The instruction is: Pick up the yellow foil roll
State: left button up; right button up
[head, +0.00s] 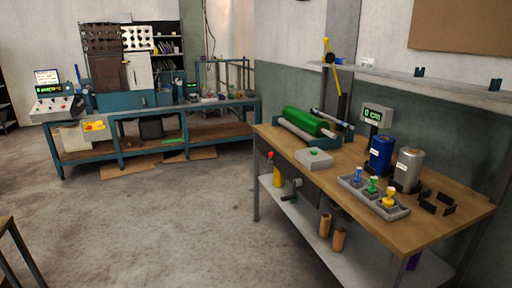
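A yellow upright cylinder (278,177), which looks like the yellow foil roll, stands under the wooden table (455,215) at its left end, at the lower shelf. It is partly hidden by the table's edge, and a red knob shows beside its top. Neither of my grippers is in the head view.
On the table are a blue roll (381,156), a silver roll (408,170), a green roller (308,121), a grey box (314,159) and a grey tray (350,182) of colored-handled tools. Two brown cylinders (325,225) stand on the lower shelf (300,212).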

aim_at(278, 178)
jog(key=i+u, duration=0.35)
jog(key=i, duration=1.45)
